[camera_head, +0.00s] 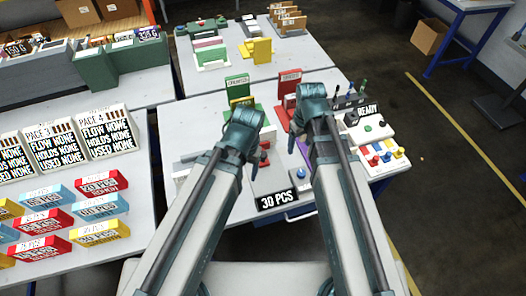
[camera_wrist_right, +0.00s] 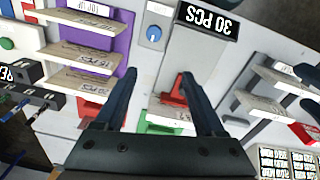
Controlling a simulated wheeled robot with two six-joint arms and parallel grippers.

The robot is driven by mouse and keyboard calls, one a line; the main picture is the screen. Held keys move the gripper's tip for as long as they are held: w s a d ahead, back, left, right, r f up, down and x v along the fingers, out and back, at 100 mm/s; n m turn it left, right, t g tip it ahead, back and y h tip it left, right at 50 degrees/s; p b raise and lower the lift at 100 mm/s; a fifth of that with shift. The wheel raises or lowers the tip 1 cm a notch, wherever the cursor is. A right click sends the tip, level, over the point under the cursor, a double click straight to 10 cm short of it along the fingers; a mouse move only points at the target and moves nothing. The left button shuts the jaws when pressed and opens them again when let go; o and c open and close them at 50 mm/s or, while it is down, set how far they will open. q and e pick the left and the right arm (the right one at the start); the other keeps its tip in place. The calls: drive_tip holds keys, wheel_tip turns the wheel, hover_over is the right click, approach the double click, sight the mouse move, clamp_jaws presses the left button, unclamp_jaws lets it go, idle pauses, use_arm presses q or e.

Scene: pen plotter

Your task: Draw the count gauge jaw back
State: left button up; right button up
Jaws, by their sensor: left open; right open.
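The count gauge (camera_head: 270,182) is a grey block with a black "30 PCS" label, standing on the table between my forearms. In the right wrist view the gauge (camera_wrist_right: 192,58) appears upside down, with its label at the top. Its red jaw (camera_wrist_right: 174,92) shows between the open fingers of my right gripper (camera_wrist_right: 156,76), closer to the right-hand finger; I cannot tell whether they touch. In the head view my right gripper (camera_head: 314,100) is above the table right of the gauge, its fingertips hidden. My left gripper (camera_head: 242,122) is over the gauge's far left side, open.
A blue knob (camera_wrist_right: 154,34) sits beside the gauge. A purple rack (camera_wrist_right: 113,45) holds cards. Green (camera_head: 237,86) and red (camera_head: 288,85) stands are beyond the grippers. A button panel (camera_head: 376,136) is at right. Card boxes (camera_head: 100,208) fill the left table.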

sight(263, 154)
drive_tip(key=w+a+n, duration=0.7)
drive_tip(key=a+n, duration=0.4)
drive_tip(key=a, duration=0.1)
use_arm(q)
wheel_tip(263, 154, down, 14)
drive_tip(key=b, duration=1.4)
use_arm(e)
drive_tip(key=shift+g, duration=0.3)
drive_tip(key=f, duration=1.4)
drive_tip(key=shift+s, duration=0.3)
use_arm(q)
drive_tip(key=shift+r, duration=0.1)
use_arm(e)
drive_tip(key=shift+r, duration=0.1)
clamp_jaws()
